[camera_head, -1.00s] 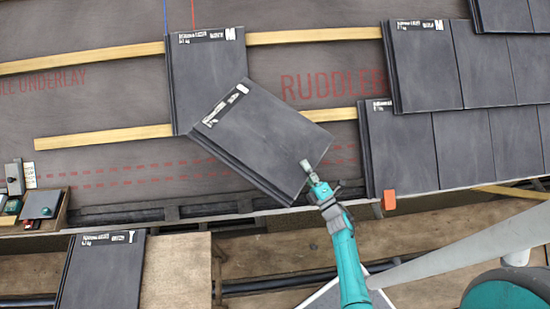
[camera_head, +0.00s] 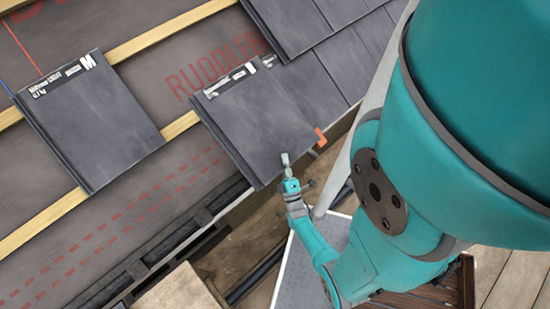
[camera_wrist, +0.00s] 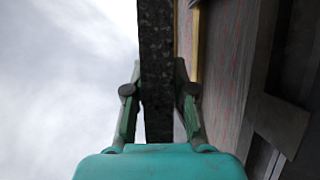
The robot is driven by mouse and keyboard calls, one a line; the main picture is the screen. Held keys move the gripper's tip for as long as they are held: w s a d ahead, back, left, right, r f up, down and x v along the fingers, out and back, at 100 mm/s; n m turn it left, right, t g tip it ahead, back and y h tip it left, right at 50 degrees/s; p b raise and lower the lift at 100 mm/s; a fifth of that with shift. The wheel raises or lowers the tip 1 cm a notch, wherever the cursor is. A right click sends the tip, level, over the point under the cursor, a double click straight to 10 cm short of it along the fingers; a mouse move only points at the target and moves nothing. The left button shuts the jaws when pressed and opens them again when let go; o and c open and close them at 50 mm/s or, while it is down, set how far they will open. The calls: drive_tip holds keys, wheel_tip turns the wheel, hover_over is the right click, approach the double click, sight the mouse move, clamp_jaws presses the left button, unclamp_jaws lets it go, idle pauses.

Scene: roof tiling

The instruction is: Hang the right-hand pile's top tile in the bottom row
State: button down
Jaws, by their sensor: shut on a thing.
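My gripper (camera_head: 287,168) is shut on the lower edge of a dark grey tile (camera_head: 258,120) with a white printed label along its top. In the wrist view the two fingers of my gripper (camera_wrist: 158,105) clasp the tile (camera_wrist: 157,60) edge-on from both sides. In the head view the held tile covers the left end of the laid tiles in the bottom row (camera_head: 311,95). Whether it touches them or the batten, I cannot tell. The orange marker (camera_head: 320,137) shows just past its right edge. The right-hand pile is not identifiable in view.
Another tile (camera_head: 92,120) marked M hangs on the upper batten to the left. Wooden battens (camera_head: 45,222) cross the grey underlay (camera_head: 140,205). Upper-row tiles (camera_head: 290,25) lie above right. A dark gutter-like edge (camera_head: 165,250) runs below. My arm fills the right.

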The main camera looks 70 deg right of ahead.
drive_tip(key=w+d+f, duration=0.2)
drive_tip(key=w+f, duration=0.1)
drive_tip(key=f, duration=0.3)
drive_tip(key=shift+w+d, duration=0.15)
drive_tip(key=shift+w, duration=0.2)
drive_tip(key=shift+d, duration=0.1)
idle(1.6)
drive_tip(key=shift+f, duration=0.15)
idle(1.6)
drive_tip(key=c, duration=0.9)
unclamp_jaws()
drive_tip(key=shift+s, duration=0.1)
drive_tip(key=shift+s+a+f, duration=0.1)
drive_tip(key=shift+a+f, duration=0.05)
drive_tip(key=shift+a, duration=0.1)
